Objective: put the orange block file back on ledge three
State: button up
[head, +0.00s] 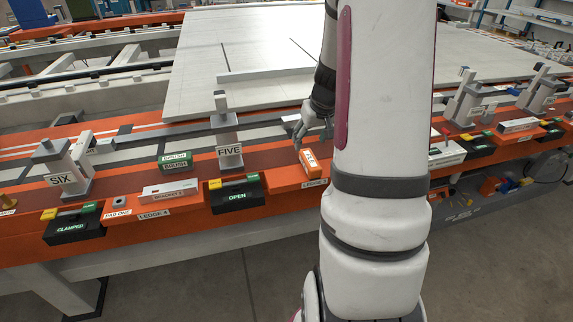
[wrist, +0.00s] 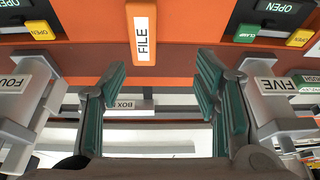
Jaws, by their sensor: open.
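The orange block file (head: 310,164), with a white FILE label, sits on the orange rail at a ledge in the middle of the head view. The tag below it reads LEDGE, its number hard to make out. My gripper (head: 312,128) is just behind and above the file, apart from it. In the wrist view the file (wrist: 143,18) is at the top, beyond the tips of my gripper (wrist: 160,68). The two green-padded fingers stand wide apart with nothing gripped between them. My arm hides part of the rail to the right.
The FIVE post (head: 228,140) and a black OPEN clamp box (head: 238,195) stand left of the file. The FOUR post (wrist: 28,95) shows at the left of the wrist view. Further left are a green brush (head: 175,161), a white bracket box (head: 169,190) and the SIX post (head: 62,170).

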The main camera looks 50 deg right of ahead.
jog(key=a+r+n+y, duration=0.15)
jog(key=a+r, duration=0.45)
jog(key=a, duration=0.6)
jog(key=a+r+n+y, duration=0.1)
jog(key=a+r+n, duration=0.1)
jog(key=a+r, duration=0.7)
jog(key=s+a+n, duration=0.2)
jog(key=s+a, duration=1.3)
jog(key=s, duration=0.2)
jog(key=shift+s+a+r, duration=0.15)
jog(key=shift+a+r, duration=0.05)
jog(key=shift+r, duration=0.25)
jog(key=shift+r+n+h, duration=0.15)
jog(key=shift+n+h, duration=0.1)
